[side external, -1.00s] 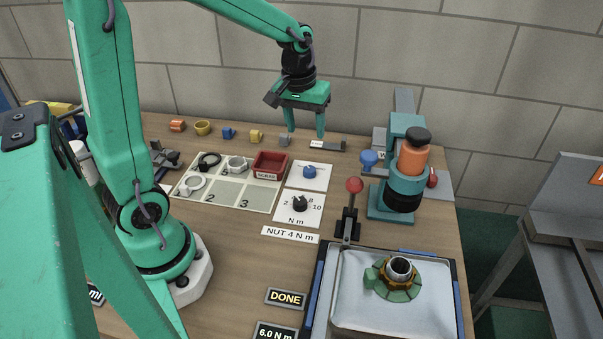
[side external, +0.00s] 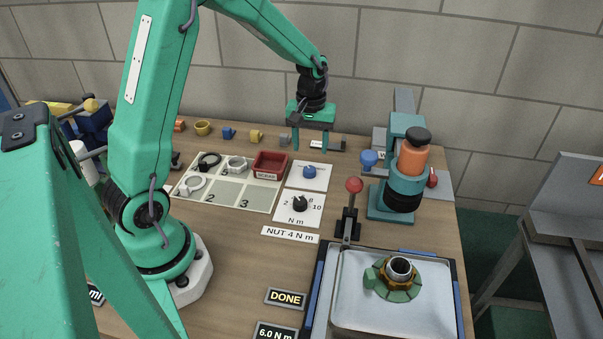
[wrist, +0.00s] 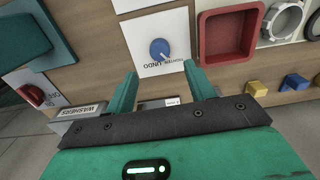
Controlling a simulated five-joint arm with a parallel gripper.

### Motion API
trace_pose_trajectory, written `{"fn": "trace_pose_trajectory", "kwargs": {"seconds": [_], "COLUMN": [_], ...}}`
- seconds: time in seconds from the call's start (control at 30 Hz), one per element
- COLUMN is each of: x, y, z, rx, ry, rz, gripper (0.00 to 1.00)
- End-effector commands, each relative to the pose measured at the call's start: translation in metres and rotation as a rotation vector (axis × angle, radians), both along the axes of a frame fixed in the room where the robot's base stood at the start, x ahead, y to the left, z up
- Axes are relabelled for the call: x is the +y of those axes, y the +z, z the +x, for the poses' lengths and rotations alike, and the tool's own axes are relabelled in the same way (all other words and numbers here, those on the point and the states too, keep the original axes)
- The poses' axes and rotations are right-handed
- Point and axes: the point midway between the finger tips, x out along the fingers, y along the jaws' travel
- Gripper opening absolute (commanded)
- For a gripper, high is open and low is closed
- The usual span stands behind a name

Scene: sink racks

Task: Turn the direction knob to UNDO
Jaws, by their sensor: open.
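The direction knob (side external: 309,172) is a small blue knob on a white plate. In the wrist view the same blue knob (wrist: 160,49) sits upper middle, with the words TIGHTEN and UNDO printed beside it. I cannot tell for sure which word its pointer marks. My gripper (side external: 311,146) is open and empty, its fingers pointing down just behind the knob plate in the side view. In the wrist view the fingertips (wrist: 160,72) stand apart on either side of the space just below the knob, not touching it.
A black torque dial (side external: 300,203) is on the plate in front. A red scrap bin (side external: 271,165) is to the left, and a teal press (side external: 404,175) with an orange part to the right. A red-knobbed lever (side external: 354,186) stands by a tray (side external: 345,290) holding a green fixture (side external: 400,290).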

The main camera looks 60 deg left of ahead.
Motion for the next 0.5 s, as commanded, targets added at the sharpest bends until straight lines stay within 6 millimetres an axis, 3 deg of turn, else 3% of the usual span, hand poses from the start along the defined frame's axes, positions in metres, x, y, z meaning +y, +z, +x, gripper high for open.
{"fn": "trace_pose_trajectory", "kwargs": {"seconds": [0.5], "x": [-0.001], "y": [-0.058], "z": [-0.001], "rx": [0.004], "ry": [-0.001], "rz": [-0.001], "gripper": [0.54]}}
